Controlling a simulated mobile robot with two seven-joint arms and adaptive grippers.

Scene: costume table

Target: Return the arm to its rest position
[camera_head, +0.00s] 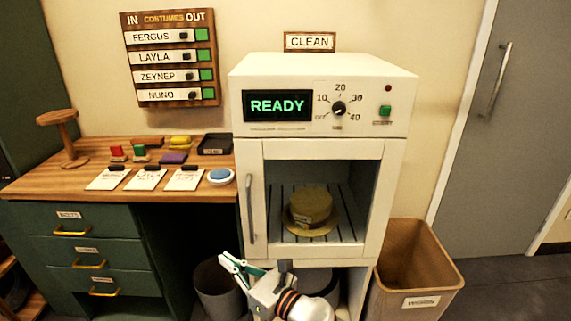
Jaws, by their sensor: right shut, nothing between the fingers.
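My right gripper (238,268) is low in the picture, in front of the lower part of the white cabinet (400,75) and left of its centre. Its pale green-and-white fingers point up and left, and it is shut and empty. It touches nothing that I can make out. My right arm comes up from the bottom edge. My left gripper is not in view. A tan hat (311,208) sits on the slatted rack inside the cabinet, behind the front frame with its upright handle (250,210). The cabinet's display (277,105) reads READY.
A wooden desk top (85,160) at left holds papers, coloured blocks, a dark tray (215,144), a blue round pad (220,176) and a wooden stand (63,138). A grey bin (215,285) stands under it. A brown bin (415,255) stands right of the cabinet.

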